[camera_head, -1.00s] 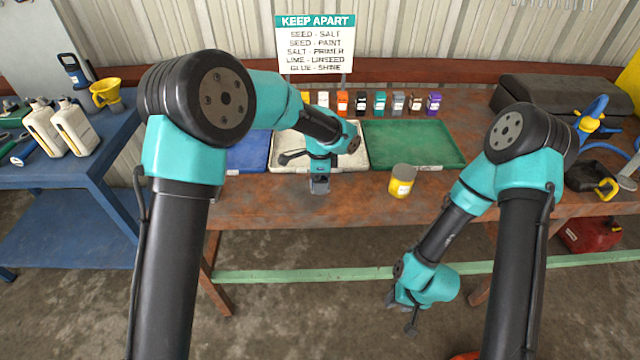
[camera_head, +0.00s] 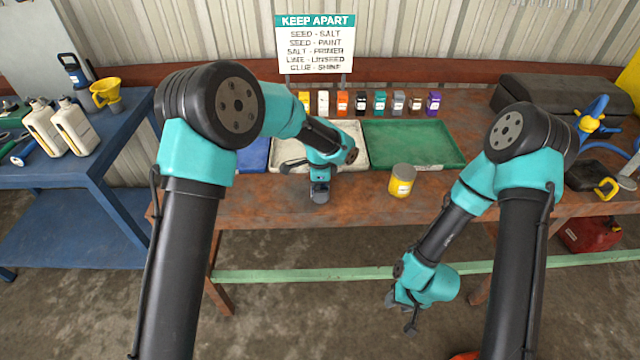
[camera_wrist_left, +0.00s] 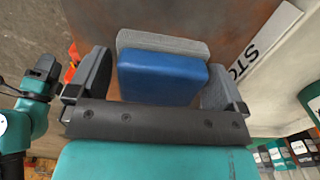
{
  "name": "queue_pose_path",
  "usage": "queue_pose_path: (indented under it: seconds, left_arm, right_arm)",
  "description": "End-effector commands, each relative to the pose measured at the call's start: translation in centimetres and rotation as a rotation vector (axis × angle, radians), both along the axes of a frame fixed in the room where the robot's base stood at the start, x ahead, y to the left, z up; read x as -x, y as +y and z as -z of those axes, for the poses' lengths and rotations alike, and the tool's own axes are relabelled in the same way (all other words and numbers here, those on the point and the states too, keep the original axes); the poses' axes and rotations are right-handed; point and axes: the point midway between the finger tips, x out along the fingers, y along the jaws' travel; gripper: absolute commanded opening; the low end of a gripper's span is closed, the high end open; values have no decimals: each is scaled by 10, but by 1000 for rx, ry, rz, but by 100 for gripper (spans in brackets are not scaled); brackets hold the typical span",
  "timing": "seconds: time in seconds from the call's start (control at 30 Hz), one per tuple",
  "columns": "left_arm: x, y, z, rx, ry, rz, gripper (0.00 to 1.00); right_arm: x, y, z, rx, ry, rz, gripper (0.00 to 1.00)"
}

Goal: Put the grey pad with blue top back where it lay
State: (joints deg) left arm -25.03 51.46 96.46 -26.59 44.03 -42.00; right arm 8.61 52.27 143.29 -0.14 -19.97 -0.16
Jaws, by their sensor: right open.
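The grey pad with the blue top (camera_wrist_left: 162,75) shows in the left wrist view, its blue face toward the camera and its grey layer along the far edge. My left gripper (camera_wrist_left: 160,82) has one finger on each side of it. The fingertips are very close to the pad's ends; I cannot tell whether they press on it. In the head view my left gripper (camera_head: 320,193) is low over the bench, in front of the white tray; the pad is hard to make out there. My right gripper (camera_head: 402,312) is open and empty, hanging below the bench's front edge.
On the wooden bench (camera_head: 275,200), a blue tray (camera_head: 252,158), a white tray (camera_head: 350,160) and a green tray (camera_head: 412,145) stand side by side. A yellow can (camera_head: 402,182) stands right of my left gripper. Several small bottles and a sign (camera_head: 314,45) are behind.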

Motion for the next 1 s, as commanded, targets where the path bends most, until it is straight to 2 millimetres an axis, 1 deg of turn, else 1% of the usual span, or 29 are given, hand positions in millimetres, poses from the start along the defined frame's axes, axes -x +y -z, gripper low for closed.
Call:
queue_pose_path:
  seconds: [0.27,0.37,0.47,0.67,0.9,1.0]
  left_arm:
    - [0,0,-1,0,0,0,100]
    - [0,0,-5,1,-1,0,100]
    - [-1,-1,-13,2,-2,-1,100]
    - [-1,0,-44,2,-3,0,100]
    - [0,-1,-90,2,-3,0,100]
    - [0,0,-106,1,-2,0,100]
  right_arm:
    - [0,0,0,0,0,0,43]
    - [0,0,0,0,0,0,43]
    - [0,0,0,0,0,0,43]
    - [0,0,0,0,0,0,43]
    - [0,0,0,0,0,0,43]
    - [0,0,0,0,0,0,43]
